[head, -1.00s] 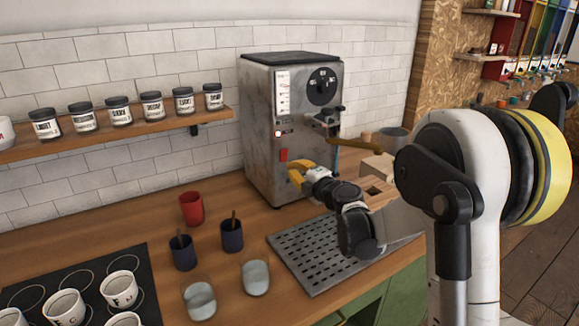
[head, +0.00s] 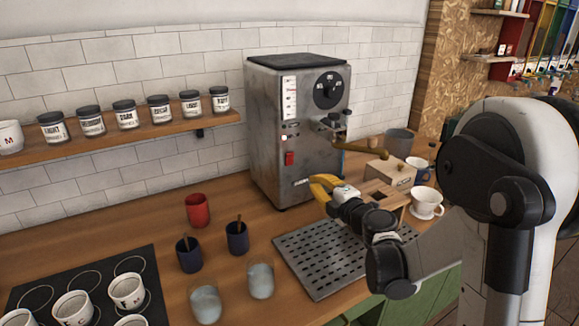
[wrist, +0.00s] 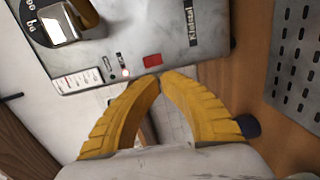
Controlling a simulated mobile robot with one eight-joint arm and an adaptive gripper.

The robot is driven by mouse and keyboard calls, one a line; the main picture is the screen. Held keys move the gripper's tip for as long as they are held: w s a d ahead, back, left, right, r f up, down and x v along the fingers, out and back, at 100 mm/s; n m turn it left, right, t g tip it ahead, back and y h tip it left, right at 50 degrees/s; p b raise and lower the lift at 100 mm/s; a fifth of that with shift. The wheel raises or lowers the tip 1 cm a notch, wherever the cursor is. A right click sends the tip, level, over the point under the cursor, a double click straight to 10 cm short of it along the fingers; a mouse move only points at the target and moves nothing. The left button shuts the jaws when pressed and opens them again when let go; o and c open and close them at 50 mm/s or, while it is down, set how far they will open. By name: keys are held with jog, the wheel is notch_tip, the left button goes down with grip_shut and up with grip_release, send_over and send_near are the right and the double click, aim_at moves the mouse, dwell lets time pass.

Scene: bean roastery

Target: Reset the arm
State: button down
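My gripper (head: 318,183) has yellow fingers and hangs over the counter, in front of the lower right of the steel machine (head: 275,130). In the wrist view the tips of my gripper (wrist: 162,77) meet, with nothing held between them. The machine also shows in the wrist view (wrist: 165,25), with its red switch (wrist: 152,61) just beyond the fingertips. My arm reaches in from the right of the head view and hides part of the counter.
A perforated metal tray (head: 320,268) lies below my gripper. A wooden box (head: 390,172) and a white cup on a saucer (head: 425,201) stand close to its right. Dark blue cups (head: 237,238), a red cup (head: 198,210) and glasses (head: 261,280) stand left.

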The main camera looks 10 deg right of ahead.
jog(key=s+d+r+m+t+h, duration=0.1)
jog(key=s+d+r+m+h, duration=0.1)
jog(key=r+m+h, duration=0.3)
jog(key=s+d+r+m+t+h, duration=0.1)
jog(key=s+d+r+m, duration=0.15)
jog(key=r, duration=0.35)
jog(key=s+d+m+g+h, duration=0.2)
jog(key=s+d+m+h, duration=0.1)
jog(key=s+m, duration=0.35)
jog(key=s+a+f+m+g+y, duration=0.2)
jog(key=s+f, duration=0.5)
jog(key=s, duration=0.4)
jog(key=s+a+f+m+g+y, duration=0.2)
jog(key=s+a+f+m+g, duration=0.2)
jog(key=s, duration=0.7)
jog(key=a+f+g, duration=0.2)
jog(key=a+g, duration=0.1)
jog(key=a, duration=0.1)
jog(key=shift+a+f+m, duration=0.2)
jog(key=shift+f+m, duration=0.15)
jog(key=shift+m, duration=0.05)
